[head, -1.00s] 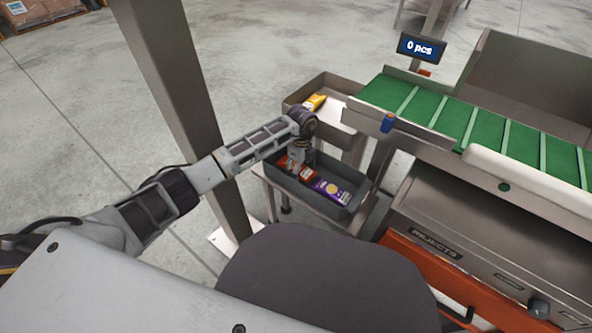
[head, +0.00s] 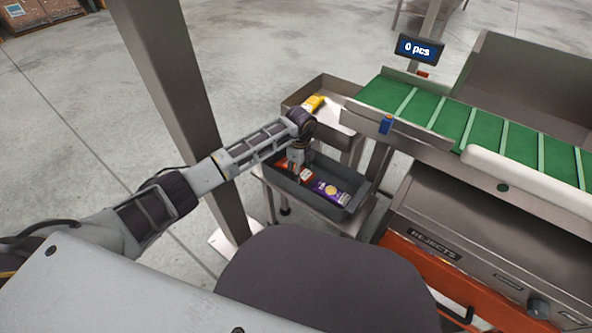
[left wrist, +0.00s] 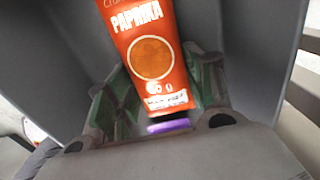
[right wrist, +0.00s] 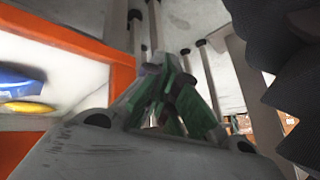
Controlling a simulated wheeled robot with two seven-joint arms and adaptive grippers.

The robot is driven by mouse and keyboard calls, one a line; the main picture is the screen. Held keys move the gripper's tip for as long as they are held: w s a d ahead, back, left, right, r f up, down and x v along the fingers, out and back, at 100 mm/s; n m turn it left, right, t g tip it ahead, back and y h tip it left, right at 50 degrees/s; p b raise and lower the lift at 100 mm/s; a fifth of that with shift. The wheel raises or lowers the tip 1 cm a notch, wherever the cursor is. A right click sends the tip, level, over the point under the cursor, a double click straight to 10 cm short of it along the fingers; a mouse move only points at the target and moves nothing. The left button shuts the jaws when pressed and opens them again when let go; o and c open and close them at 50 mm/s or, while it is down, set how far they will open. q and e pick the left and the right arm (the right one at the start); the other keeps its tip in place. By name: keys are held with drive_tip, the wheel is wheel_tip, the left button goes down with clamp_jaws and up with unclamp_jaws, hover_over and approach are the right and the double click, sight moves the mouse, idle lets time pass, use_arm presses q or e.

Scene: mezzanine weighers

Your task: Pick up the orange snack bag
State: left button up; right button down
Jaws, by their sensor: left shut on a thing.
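The orange snack bag (head: 304,174), marked PAPRIKA, is in the grey bin at the centre of the head view. My left gripper (head: 293,176) reaches down into this bin from above and hides part of the bag. In the left wrist view the orange bag (left wrist: 152,62) stands between the two green-padded fingers, and the gripper (left wrist: 165,98) is shut on it. My right gripper (right wrist: 172,85) shows only in the right wrist view; its fingers are together with nothing visible between them.
A purple bag (head: 331,192) lies in the same grey bin (head: 347,212), right of the orange one. A steel tray (head: 322,82) behind holds a yellow bag (head: 314,103). A green conveyor (head: 435,108) stands to the right. A grey post (head: 185,110) rises at left.

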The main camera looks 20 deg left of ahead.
use_arm(q)
drive_tip(key=shift+r, duration=0.1)
